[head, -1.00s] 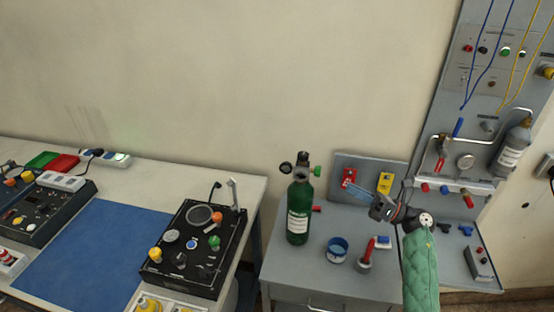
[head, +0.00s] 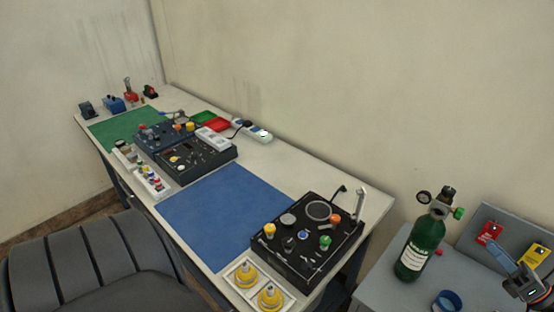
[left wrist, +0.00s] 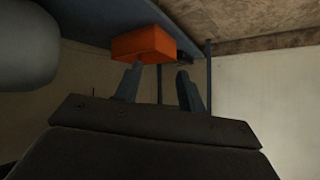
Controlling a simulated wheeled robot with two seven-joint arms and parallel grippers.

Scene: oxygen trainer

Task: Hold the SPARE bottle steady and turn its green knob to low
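The green SPARE bottle (head: 420,246) stands upright on the grey cabinet top at the right of the head view. A white label is on its front. Its dark valve head carries a round gauge on the left and the green knob (head: 458,213) on the right. My right gripper (head: 497,256) is at the lower right edge, to the right of the bottle and apart from it; its finger gap is not clear. My left gripper (left wrist: 158,85) shows only in the left wrist view, with its fingers apart and nothing between them. The bottle is not in that view.
A blue cup (head: 448,301) stands in front of the bottle. A red block (head: 490,233) and a yellow block (head: 537,256) are on the grey panel behind my right gripper. A black control box (head: 306,240) is on the left bench. An orange box (left wrist: 150,45) shows beyond my left fingers.

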